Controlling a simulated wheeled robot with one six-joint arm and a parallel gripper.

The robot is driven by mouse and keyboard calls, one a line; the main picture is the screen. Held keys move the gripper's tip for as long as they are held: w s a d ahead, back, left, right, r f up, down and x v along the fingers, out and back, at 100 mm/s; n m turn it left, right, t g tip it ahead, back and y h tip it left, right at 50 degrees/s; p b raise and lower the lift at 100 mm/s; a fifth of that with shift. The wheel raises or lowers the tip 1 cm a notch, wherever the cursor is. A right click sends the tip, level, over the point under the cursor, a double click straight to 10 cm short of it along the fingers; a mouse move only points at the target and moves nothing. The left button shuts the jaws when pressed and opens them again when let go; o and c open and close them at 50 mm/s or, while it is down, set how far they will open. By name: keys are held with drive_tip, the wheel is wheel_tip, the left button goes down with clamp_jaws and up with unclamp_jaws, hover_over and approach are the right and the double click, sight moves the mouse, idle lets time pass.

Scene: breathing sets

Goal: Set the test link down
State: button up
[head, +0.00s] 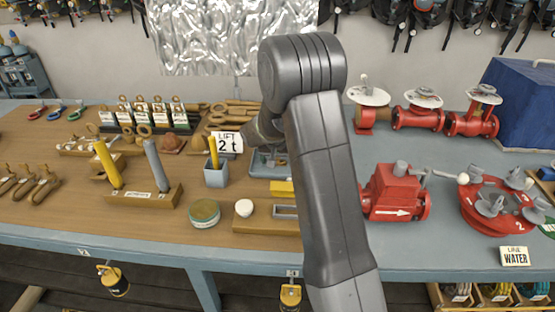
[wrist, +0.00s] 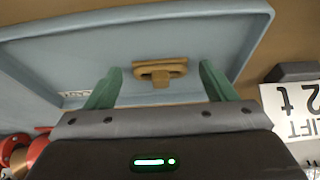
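The test link (wrist: 160,70), a small brass-coloured piece, lies on the floor of a shallow blue-grey tray (wrist: 225,22). In the wrist view, my gripper (wrist: 160,78) has its two green fingers spread wide, one on each side of the link. A gap shows between the link and each finger, so nothing is held. In the head view, the tray (head: 257,170) shows partly left of my arm. The link and the fingertips cannot be made out there.
A "LIFT 2 t" card (head: 227,142) stands close left of my wrist, by a small grey box (head: 216,176) with a yellow stick. A wooden block (head: 262,222) is in front of the tray. A red valve (head: 396,195) stands to the right.

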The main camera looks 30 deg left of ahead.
drive_tip(key=shift+r, duration=0.1)
drive_tip(key=b+v, duration=0.1)
drive_tip(key=v, duration=1.1)
drive_tip(key=shift+b, duration=0.4)
drive_tip(key=shift+s, duration=0.1)
